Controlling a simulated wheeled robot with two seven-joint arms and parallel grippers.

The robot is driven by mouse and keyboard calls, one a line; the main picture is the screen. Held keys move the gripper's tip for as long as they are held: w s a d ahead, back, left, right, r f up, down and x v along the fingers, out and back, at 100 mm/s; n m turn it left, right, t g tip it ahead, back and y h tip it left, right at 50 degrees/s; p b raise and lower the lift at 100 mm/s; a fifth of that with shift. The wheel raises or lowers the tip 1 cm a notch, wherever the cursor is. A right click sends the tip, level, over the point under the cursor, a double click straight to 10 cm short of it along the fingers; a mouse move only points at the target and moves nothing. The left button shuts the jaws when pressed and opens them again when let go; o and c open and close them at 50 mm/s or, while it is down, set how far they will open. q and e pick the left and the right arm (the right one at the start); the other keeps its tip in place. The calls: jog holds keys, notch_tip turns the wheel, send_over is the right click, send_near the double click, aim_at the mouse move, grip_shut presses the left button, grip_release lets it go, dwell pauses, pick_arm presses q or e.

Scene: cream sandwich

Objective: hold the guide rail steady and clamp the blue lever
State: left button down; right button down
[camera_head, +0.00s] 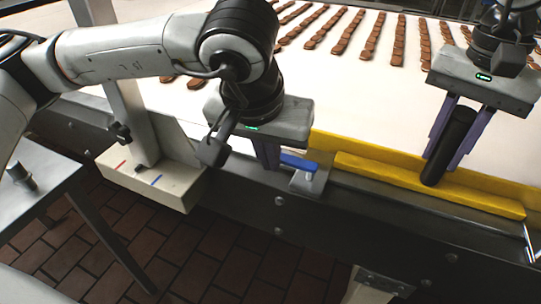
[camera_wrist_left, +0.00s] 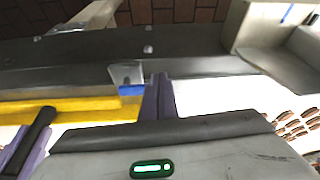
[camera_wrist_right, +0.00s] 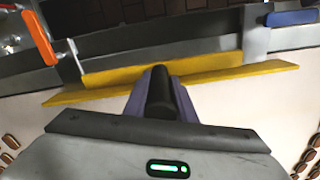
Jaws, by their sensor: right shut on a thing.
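The yellow guide rail (camera_head: 430,185) lies along the near edge of the conveyor and also shows in the right wrist view (camera_wrist_right: 215,66). My right gripper (camera_head: 450,150) is shut on the rail's upright black handle (camera_head: 446,150). The handle shows between its purple fingers in the right wrist view (camera_wrist_right: 160,92). The blue lever (camera_head: 299,163) sits on a grey clamp block at the rail's left end; it also shows in the left wrist view (camera_wrist_left: 132,90). My left gripper (camera_head: 267,155) is just left of the lever, its fingers together, with nothing seen between them.
An orange lever (camera_wrist_right: 39,38) stands near the rail's other end. The white conveyor belt (camera_head: 300,75) carries rows of brown cream sandwiches (camera_head: 371,40). A pale box (camera_head: 150,178) with red and blue marks juts out at left. A metal table (camera_head: 40,190) stands near left.

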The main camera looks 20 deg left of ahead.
aim_at(466, 112)
jog(key=shift+f, duration=0.1)
jog(key=c, duration=1.3)
grip_release()
pick_arm(q)
jog(key=v, duration=1)
jog(key=shift+a, duration=0.15)
pick_arm(e)
notch_tip(466, 112, up, 9)
jog(key=p, duration=0.8)
jog(key=shift+p, duration=0.3)
pick_arm(q)
notch_tip(466, 112, up, 8)
jog(key=shift+r, duration=0.15)
pick_arm(e)
jog(key=o, duration=0.6)
jog(key=shift+c, duration=0.2)
